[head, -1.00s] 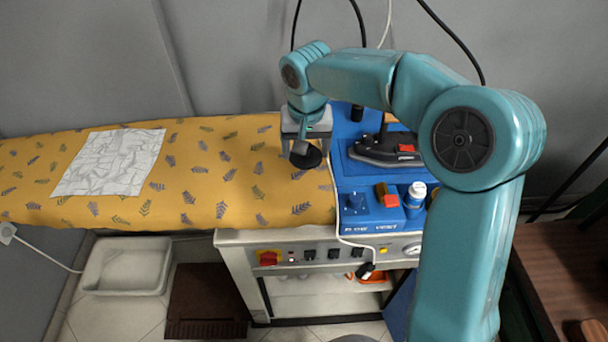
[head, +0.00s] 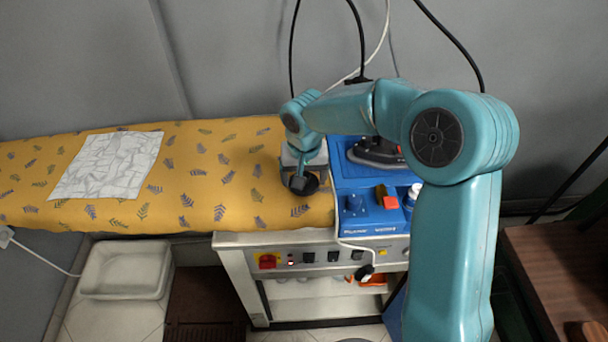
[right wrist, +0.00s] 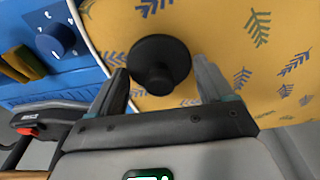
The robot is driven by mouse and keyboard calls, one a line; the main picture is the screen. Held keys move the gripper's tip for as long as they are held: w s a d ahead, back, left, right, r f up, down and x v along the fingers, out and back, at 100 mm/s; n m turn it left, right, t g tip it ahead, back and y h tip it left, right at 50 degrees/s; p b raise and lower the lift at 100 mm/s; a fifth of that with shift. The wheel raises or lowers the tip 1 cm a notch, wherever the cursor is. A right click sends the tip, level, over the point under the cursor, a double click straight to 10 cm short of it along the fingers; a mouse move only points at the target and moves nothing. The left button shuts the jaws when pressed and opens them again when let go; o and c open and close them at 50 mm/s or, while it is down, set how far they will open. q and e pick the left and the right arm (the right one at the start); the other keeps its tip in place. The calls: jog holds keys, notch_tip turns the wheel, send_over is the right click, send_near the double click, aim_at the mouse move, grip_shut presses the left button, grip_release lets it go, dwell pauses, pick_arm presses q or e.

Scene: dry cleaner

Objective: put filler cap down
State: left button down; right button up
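The filler cap (head: 309,188) is a black round disc with a knob on top. It is on the yellow patterned ironing board (head: 230,190), near the board's right end. In the right wrist view, the cap (right wrist: 158,62) lies between the fingers of my right gripper (right wrist: 160,70), with yellow cloth showing in gaps on both sides. My right gripper (head: 302,176) is open, pointing down just over the cap and partly hiding it in the head view. My left gripper is not in view.
A white cloth (head: 107,165) lies at the left of the board. The board between is clear. Cables hang behind.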

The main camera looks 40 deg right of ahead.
aim_at(305, 188)
jog(key=shift+o, duration=1)
notch_tip(305, 188, up, 12)
jog(key=s, duration=0.1)
jog(key=shift+s+a+r, duration=0.15)
jog(key=shift+s+a, duration=0.15)
jog(key=shift+a, duration=0.15)
